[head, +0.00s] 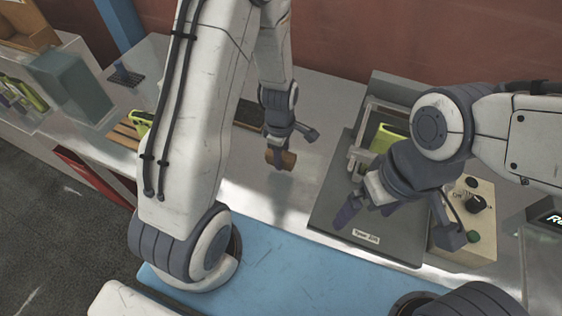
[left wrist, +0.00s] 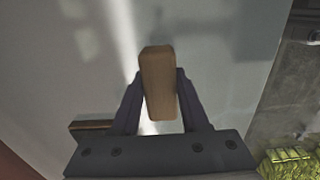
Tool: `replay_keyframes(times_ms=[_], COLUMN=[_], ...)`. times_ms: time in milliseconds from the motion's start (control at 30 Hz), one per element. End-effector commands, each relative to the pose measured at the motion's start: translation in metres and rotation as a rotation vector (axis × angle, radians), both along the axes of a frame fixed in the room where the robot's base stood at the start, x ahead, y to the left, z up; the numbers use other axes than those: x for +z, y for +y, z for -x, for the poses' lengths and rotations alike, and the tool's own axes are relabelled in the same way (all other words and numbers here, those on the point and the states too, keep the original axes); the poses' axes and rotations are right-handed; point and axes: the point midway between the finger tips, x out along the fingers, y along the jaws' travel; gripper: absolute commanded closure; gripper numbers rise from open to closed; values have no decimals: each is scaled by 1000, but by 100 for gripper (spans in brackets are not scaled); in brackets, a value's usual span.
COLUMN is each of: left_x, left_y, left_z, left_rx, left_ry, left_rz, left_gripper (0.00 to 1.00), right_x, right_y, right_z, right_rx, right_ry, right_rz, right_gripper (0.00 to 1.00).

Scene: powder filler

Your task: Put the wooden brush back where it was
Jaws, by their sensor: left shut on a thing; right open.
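The wooden brush (head: 288,160) is a small brown block in the head view, held above the light grey bench top. It also shows in the left wrist view (left wrist: 158,82), upright between the two dark fingers. My left gripper (head: 281,152) is shut on the brush, and its fingers show on both sides of the brush in the left wrist view (left wrist: 160,105). The bristles cannot be made out. My right gripper (head: 400,222) is open and empty over the dark grey machine plate at the right.
The filler machine (head: 372,237) stands right of the brush, with a yellow-green container (head: 385,140) in its frame and a control box (head: 470,220) beside it. The bench between is clear.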

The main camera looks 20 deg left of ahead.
Motion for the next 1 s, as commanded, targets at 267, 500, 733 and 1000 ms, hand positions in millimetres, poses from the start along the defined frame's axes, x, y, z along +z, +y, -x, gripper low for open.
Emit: replay_keyframes(times_ms=[267, 500, 733, 1000], left_x=[-37, -40, -43, -43], left_y=[1, 1, 1, 1], left_z=[1, 0, 0, 0], left_rx=[2, 0, 1, 1], left_ry=[3, -1, -1, 0], left_rz=[1, 0, 0, 0], left_gripper=[100, 100, 44, 26], right_x=[0, 0, -2, -2], right_y=[0, 0, 0, 0], right_z=[0, 0, 0, 0], right_rx=[0, 0, 0, 0], right_ry=[0, 0, 0, 0], right_rz=[0, 0, 0, 0], right_gripper=[0, 0, 0, 0])
